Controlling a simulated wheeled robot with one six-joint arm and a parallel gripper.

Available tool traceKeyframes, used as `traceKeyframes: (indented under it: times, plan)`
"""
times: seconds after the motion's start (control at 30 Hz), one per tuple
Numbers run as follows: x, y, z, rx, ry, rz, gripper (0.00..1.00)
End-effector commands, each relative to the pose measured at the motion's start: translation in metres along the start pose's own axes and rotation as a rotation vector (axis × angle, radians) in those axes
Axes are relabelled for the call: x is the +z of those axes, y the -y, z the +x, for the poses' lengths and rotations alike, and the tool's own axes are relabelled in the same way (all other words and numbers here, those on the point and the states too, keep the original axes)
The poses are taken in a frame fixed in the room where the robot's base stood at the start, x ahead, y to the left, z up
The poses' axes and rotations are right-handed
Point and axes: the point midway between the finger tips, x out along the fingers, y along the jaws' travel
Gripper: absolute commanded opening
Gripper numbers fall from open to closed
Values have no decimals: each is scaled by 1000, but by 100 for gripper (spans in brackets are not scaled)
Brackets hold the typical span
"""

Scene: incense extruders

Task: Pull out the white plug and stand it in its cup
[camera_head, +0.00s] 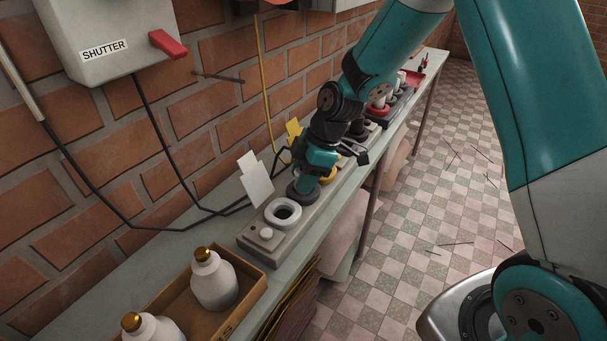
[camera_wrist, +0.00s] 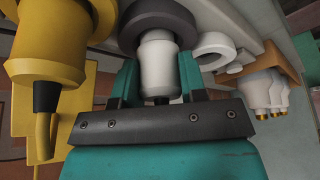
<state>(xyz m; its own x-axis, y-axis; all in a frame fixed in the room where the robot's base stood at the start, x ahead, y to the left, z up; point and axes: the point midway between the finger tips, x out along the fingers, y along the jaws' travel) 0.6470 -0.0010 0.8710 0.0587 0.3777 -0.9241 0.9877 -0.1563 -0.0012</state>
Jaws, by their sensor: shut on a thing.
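The white plug (camera_wrist: 157,66) shows in the wrist view between the two teal fingers of my gripper (camera_wrist: 157,78), which is shut on it. The plug's far end meets a dark grey round socket (camera_wrist: 157,18); I cannot tell how deep it sits. In the head view my gripper (camera_head: 306,182) points down over the dark socket (camera_head: 296,194) and hides the plug. The white ring-shaped cup (camera_head: 283,211) stands beside the socket on a grey block and looks empty. The cup also shows in the wrist view (camera_wrist: 215,46).
A yellow plug (camera_wrist: 44,50) is close on the left in the wrist view. A white card (camera_head: 256,180) stands behind the cup. A wooden tray (camera_head: 247,301) with white bottles is on the near shelf. A brick wall and cables run along the left.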

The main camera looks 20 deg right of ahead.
Motion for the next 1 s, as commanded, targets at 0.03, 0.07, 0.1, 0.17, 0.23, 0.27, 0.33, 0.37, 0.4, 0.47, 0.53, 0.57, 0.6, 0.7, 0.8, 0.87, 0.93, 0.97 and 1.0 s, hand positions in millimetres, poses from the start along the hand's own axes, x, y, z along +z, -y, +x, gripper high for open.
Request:
traceKeyframes:
  times: [0.03,0.07,0.1,0.17,0.23,0.27,0.33,0.37,0.4,0.47,0.53,0.57,0.6,0.7,0.8,0.87,0.93,0.97,1.0]
  plan:
    - [1,0,2,0,0,0,15]
    - [1,0,2,0,0,0,15]
    - [1,0,3,0,0,0,15]
    - [2,0,4,0,0,0,15]
    - [1,0,3,0,0,0,52]
    - [1,0,3,0,0,0,59]
    - [1,0,3,0,0,0,68]
    - [1,0,3,0,0,0,68]
    - [1,0,3,0,0,0,68]
    - [1,0,3,0,0,0,68]
    - [1,0,3,0,0,0,68]
    - [1,0,3,0,0,0,68]
    - [1,0,2,0,0,0,68]
    - [2,-1,-6,2,0,1,68]
    - [1,-1,-22,4,0,0,68]
    - [1,-1,-36,6,-1,0,68]
    - [1,-1,-54,7,-1,0,68]
    - [1,-1,-62,7,0,0,68]
    - [1,-2,-73,8,-1,1,68]
